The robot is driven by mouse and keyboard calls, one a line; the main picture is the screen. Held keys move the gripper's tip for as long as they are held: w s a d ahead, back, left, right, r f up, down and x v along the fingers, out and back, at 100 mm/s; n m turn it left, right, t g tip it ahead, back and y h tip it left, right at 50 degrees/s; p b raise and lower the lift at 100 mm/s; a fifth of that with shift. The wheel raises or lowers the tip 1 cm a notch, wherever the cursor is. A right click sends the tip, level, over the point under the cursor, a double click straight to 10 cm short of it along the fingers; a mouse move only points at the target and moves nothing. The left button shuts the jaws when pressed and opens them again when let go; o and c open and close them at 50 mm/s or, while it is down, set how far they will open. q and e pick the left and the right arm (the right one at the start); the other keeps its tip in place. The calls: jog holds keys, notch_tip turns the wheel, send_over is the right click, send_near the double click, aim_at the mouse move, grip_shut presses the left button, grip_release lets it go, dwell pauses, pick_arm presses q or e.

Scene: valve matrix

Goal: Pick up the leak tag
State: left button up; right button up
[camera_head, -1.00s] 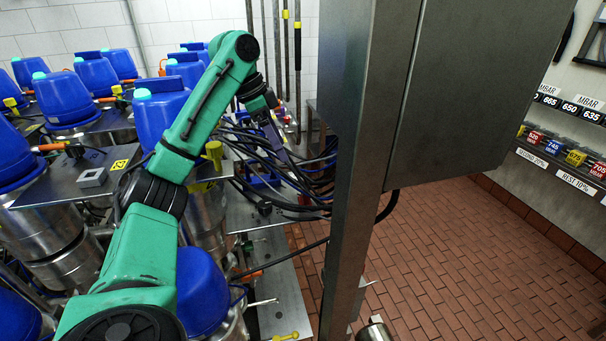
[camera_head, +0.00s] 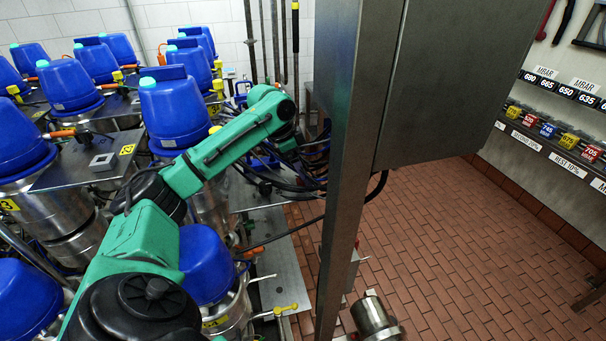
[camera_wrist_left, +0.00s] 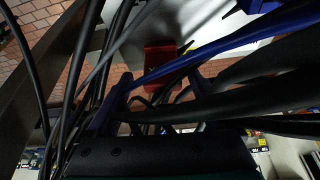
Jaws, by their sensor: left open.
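A red piece (camera_wrist_left: 160,66) that looks like the leak tag shows in the left wrist view, in front of a pale surface and partly behind dark cables. I cannot make out the tag in the head view. Cables cross over the fingers. In the head view my left arm reaches into the cable bundle, and the gripper itself is hidden there. My right gripper is not in view.
Black cables (camera_head: 262,180) hang around my left wrist. A blue cable (camera_wrist_left: 235,42) crosses close by. A metal post (camera_head: 345,190) and cabinet (camera_head: 455,80) stand right of the arm. Blue-capped vessels (camera_head: 172,112) crowd the left.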

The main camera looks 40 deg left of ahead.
pick_arm(q)
jog(key=shift+a+f, duration=0.1)
grip_shut()
